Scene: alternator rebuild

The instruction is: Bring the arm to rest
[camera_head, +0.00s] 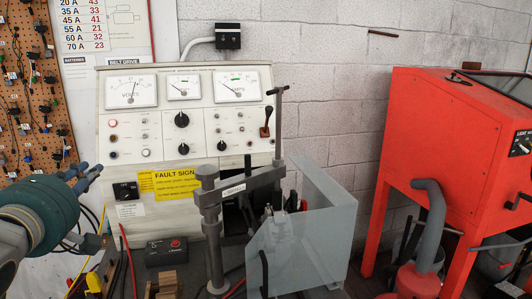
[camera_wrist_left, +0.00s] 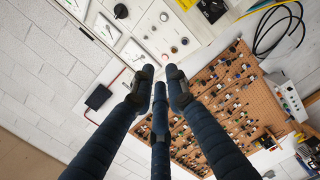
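My left gripper (camera_head: 86,176) comes in from the left edge in the head view, in front of the left side of the test bench and the pegboard. In the left wrist view its dark fingers (camera_wrist_left: 160,78) reach up the middle. Their tips are close but apart, with nothing between them. The gripper touches nothing that I can see. My right arm and gripper are out of view.
The cream test bench (camera_head: 150,130) with gauges stands ahead, with a grey clamp post (camera_head: 211,230) and clear guard (camera_head: 310,250) in front. A red cabinet (camera_head: 440,130) stands right. A pegboard (camera_head: 35,100) full of small parts hangs left, also in the wrist view (camera_wrist_left: 235,110).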

